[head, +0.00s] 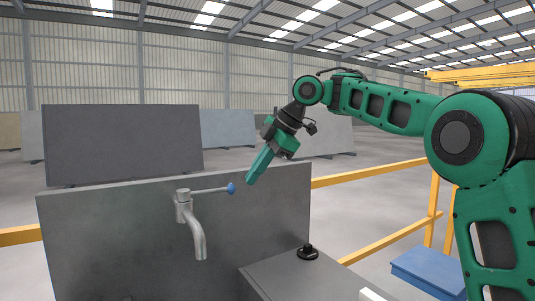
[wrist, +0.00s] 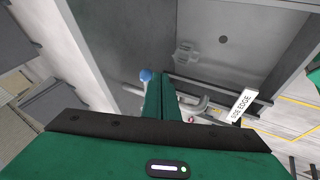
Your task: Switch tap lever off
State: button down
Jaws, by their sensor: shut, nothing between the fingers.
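A grey metal tap (head: 185,207) is fixed to the dark stone slab (head: 270,200), with its spout curving down. Its thin lever (head: 210,190) points right and ends in a blue knob (head: 231,188). My green gripper (head: 249,182) is shut and empty, just right of the knob and slightly above it, its fingers pointing down and left. In the wrist view the shut fingers (wrist: 160,80) reach close beside the blue knob (wrist: 146,75). Most of the lever is hidden behind the fingers there. I cannot tell whether they touch the knob.
A dark counter block (head: 300,280) with a small black fitting (head: 307,252) stands below right of the tap. A yellow railing (head: 400,237) and a blue block (head: 428,272) are at the right. Another slab (head: 120,143) stands behind. The space above the tap is clear.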

jog(key=v, duration=0.8)
jog(key=shift+w+r, duration=0.2)
jog(key=shift+r, duration=0.05)
jog(key=shift+a, duration=0.15)
jog(key=s+d+f+m+h, duration=0.2)
jog(key=s+d+f+m, duration=0.3)
jog(key=d+f+m, duration=0.25)
jog(key=s+d+f+m+h, duration=0.2)
jog(key=s+d+f+m, duration=0.3)
jog(key=d+f+m, duration=0.3)
jog(key=s+d+f+m+g, duration=0.1)
jog(key=s+d+f+m, duration=0.3)
jog(key=s, duration=0.6)
jog(key=s+d+f+m+g+h, duration=0.1)
jog(key=s+d+f+m, duration=0.3)
jog(key=s+d+f, duration=0.4)
jog(key=s+d+f+m+h, duration=0.1)
jog(key=s+d+f+m, duration=0.4)
jog(key=s+f, duration=0.3)
jog(key=s, duration=0.4)
jog(key=shift+s+d+g, duration=0.3)
jog(key=shift+d+g, duration=0.1)
